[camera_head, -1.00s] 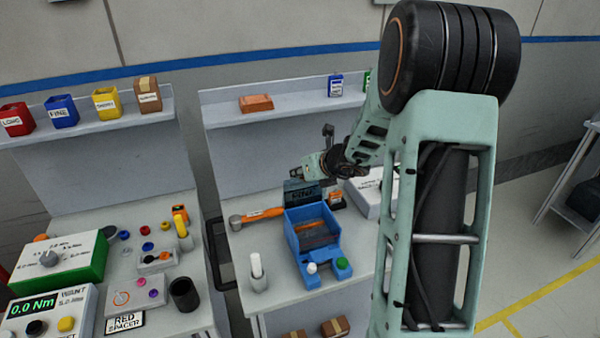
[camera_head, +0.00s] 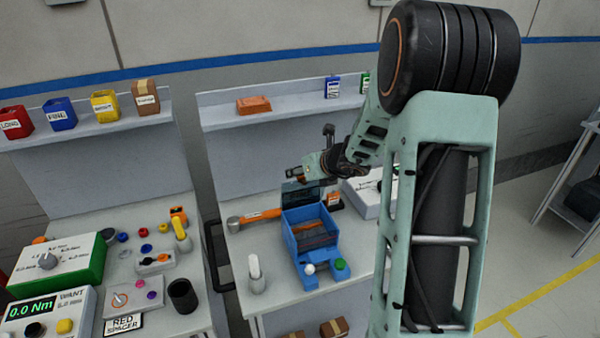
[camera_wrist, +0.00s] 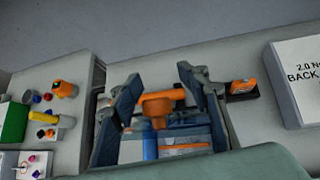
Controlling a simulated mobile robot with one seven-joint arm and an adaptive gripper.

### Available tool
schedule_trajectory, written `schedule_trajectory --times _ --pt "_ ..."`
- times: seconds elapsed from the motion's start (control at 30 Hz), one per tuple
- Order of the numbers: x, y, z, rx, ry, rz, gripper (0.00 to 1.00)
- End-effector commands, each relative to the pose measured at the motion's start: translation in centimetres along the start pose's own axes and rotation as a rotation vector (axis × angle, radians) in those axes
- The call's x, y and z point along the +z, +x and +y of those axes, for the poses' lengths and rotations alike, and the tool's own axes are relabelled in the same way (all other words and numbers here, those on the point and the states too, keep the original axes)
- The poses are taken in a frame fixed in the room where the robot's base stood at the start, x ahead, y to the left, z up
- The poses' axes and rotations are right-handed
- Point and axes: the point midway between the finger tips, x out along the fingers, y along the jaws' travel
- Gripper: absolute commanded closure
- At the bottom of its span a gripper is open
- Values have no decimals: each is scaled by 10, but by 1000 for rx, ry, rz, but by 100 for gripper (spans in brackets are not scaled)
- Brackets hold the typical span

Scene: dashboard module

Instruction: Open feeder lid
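The feeder is a blue box (camera_head: 312,245) on the right bench, with its interior open to view and a white and a green knob on its front. Its dark, see-through lid (camera_head: 302,194) stands raised at the back edge. My gripper (camera_head: 294,173) is just above and behind the lid; I cannot tell whether it touches it. In the wrist view my gripper (camera_wrist: 157,80) has its two dark fingers spread apart, with nothing held between them. The feeder (camera_wrist: 180,142) shows low in the wrist view, partly hidden by the fingers and my own arm.
An orange-headed hammer (camera_head: 258,217) lies behind the feeder. A white bottle (camera_head: 255,272) stands left of it, and a white labelled box (camera_head: 362,194) sits to the right. A shelf (camera_head: 300,115) runs behind. The left bench is crowded.

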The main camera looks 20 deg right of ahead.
Motion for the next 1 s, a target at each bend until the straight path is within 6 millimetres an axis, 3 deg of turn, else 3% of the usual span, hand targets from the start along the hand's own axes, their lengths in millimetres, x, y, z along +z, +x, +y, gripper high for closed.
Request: schedule_trajectory --times 0.37,0.8,1.0 --pt "-1 -8 2 4 -1 1 60" --pt "0 -83 2 2 -3 0 60" --pt "0 -108 1 2 -2 1 60"
